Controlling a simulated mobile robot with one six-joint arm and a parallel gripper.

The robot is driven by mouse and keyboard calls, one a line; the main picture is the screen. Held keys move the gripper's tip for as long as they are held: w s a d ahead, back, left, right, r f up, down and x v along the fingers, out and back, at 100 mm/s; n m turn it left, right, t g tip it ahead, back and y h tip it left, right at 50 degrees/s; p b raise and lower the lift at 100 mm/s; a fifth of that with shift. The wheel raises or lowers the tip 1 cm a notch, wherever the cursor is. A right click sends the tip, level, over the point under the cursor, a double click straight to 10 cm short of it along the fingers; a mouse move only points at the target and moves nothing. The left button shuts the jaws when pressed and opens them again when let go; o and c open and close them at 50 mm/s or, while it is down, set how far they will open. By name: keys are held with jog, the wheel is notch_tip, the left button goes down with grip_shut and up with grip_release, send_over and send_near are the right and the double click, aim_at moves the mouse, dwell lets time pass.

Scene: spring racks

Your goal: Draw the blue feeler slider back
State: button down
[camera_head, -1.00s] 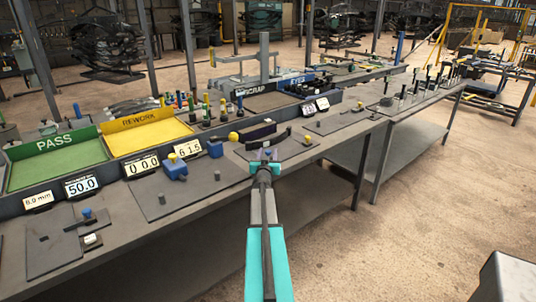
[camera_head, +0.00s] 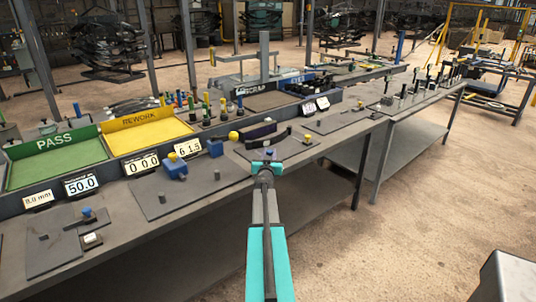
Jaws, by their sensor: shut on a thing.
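My gripper (camera_head: 267,166) has turquoise fingers and is at the front edge of the bench, by a dark plate (camera_head: 290,146). It is shut on the blue feeler slider (camera_head: 270,153), of which only a small blue bit shows just beyond the fingers. The fingers and wrist hide the rest of the slider and the contact. A dark upright bar (camera_head: 262,131) stands behind the slider, with a yellow ball (camera_head: 233,136) at its left.
A blue block (camera_head: 175,165) on another plate and number displays (camera_head: 142,163) lie to the left. The green PASS tray (camera_head: 55,160) and yellow REWORK tray (camera_head: 150,133) stand behind. The floor in front is clear.

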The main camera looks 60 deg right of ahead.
jog(key=shift+s+a+f, duration=0.1)
jog(key=shift+s+f, duration=0.05)
jog(key=shift+s, duration=0.15)
jog(key=c, duration=1.5)
grip_release()
jog(key=shift+o, duration=0.2)
jog(key=shift+s+a, duration=0.1)
jog(key=b+v, duration=0.1)
jog(key=v, duration=1.2)
jog(key=shift+a, duration=0.3)
jog(key=shift+s, duration=0.15)
